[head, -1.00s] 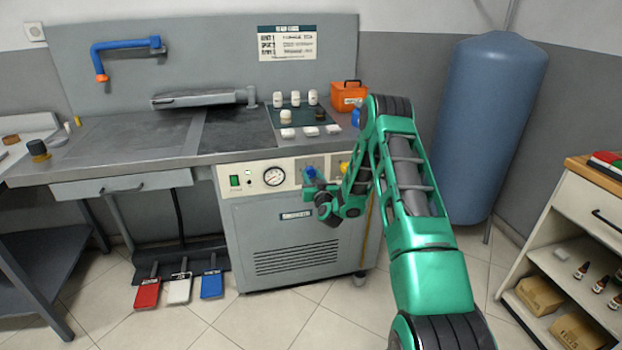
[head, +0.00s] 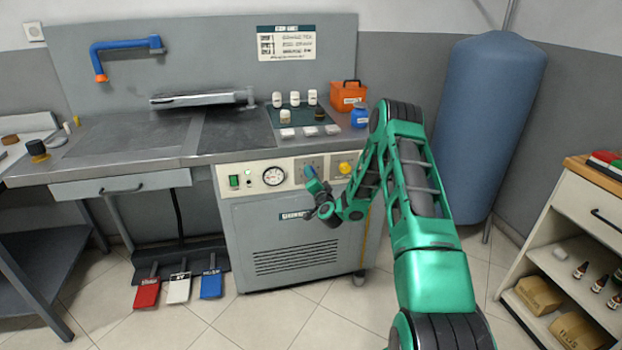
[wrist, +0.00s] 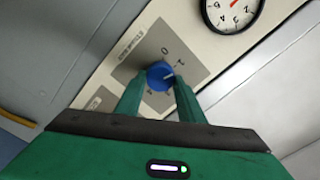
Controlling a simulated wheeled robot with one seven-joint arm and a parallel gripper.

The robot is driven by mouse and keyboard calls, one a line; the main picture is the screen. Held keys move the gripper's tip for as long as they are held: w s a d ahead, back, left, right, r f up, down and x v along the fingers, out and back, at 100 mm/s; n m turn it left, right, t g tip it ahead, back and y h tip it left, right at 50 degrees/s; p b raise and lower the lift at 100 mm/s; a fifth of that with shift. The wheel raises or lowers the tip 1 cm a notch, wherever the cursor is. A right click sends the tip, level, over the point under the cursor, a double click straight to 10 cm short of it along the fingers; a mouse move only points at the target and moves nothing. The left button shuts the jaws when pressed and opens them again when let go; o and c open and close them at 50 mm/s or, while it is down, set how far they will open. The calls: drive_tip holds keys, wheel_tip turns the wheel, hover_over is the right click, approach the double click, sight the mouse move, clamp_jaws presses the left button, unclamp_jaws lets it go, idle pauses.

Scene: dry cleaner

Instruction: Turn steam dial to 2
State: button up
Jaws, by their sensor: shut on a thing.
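The steam dial is a round blue knob (wrist: 158,74) on a grey plate in the wrist view. In the head view only a bit of its blue (head: 308,171) shows above my gripper, on the machine's front panel. A white pointer line on the knob points right in the wrist view, near the mark 1. The 0 mark is above it; lower marks are small and partly hidden by the fingers. My gripper (wrist: 159,84) is shut on the knob, one green finger on each side. It also shows in the head view (head: 315,184).
A yellow knob (head: 345,168) sits right of the dial. A pressure gauge (head: 274,176) and green switch (head: 234,181) sit left of it. Above are a worktop with white bottles, a blue jar (head: 360,116) and an orange box (head: 347,95). A blue tank (head: 487,130) stands right.

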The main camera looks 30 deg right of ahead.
drive_tip(key=m, duration=0.8)
drive_tip(key=shift+s+d+f+m, duration=0.1)
drive_tip(key=shift+d+f+m, duration=0.15)
drive_tip(key=shift+m, duration=0.15)
idle(0.4)
drive_tip(key=o, duration=1)
drive_tip(key=shift+a, duration=0.1)
